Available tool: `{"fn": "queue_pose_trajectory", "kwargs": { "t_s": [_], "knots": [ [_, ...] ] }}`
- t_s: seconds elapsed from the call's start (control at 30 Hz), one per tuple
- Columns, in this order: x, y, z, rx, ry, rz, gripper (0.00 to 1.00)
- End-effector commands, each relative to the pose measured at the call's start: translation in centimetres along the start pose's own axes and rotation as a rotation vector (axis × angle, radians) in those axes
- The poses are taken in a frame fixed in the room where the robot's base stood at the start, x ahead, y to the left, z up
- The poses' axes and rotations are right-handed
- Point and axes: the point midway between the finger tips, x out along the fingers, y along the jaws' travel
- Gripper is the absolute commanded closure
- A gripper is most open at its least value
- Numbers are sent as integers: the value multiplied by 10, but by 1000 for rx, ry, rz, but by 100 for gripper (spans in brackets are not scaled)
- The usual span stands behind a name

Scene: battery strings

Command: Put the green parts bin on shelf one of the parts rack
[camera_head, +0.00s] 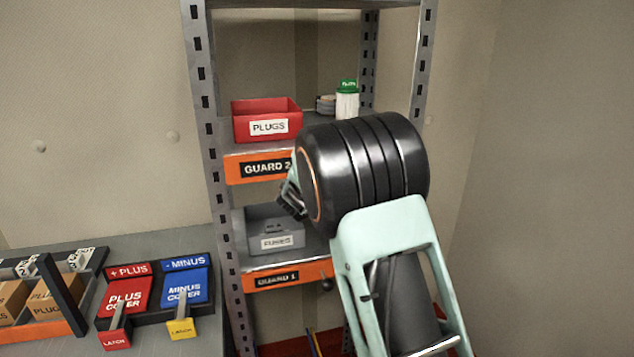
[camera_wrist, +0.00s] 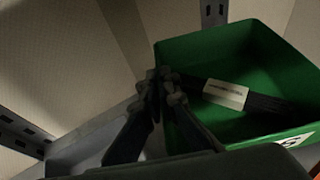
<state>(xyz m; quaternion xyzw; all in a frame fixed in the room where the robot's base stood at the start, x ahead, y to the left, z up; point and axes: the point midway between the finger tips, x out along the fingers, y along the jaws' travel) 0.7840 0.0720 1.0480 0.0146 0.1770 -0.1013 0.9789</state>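In the wrist view the green parts bin (camera_wrist: 192,52) fills the right side, with a dark bundle bearing a pale label inside and part of a white label on its front. My gripper (camera_wrist: 162,84) is at the bin's left wall. Its fingertips are close together and appear shut on that wall. In the head view my gripper (camera_head: 290,196) shows at the rack, partly hidden by my dark wrist; the green bin is hidden there. The parts rack (camera_head: 212,120) has an upper shelf marked GUARD 2 (camera_head: 262,168) and a lower one marked GUARD 1 (camera_head: 285,277).
A red PLUGS bin (camera_head: 281,108) and a green-capped bottle (camera_head: 347,102) stand on the upper shelf. A grey FUSES bin (camera_head: 272,231) is on the lower shelf's left. A bench (camera_head: 210,243) at left carries red PLUS (camera_head: 125,297) and blue MINUS (camera_head: 186,283) covers.

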Motion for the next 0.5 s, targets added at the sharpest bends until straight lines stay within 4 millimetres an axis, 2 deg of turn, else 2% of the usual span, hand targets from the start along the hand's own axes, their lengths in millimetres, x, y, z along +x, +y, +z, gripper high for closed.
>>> {"fn": "queue_pose_trajectory", "kwargs": {
  "t_s": [0.03,0.17,0.5],
  "knots": [
    [0,0,5,1,-10,0,100],
    [3,0,-2,1,-10,-1,100],
    [16,0,-39,0,-7,-1,100]
  ]
}}
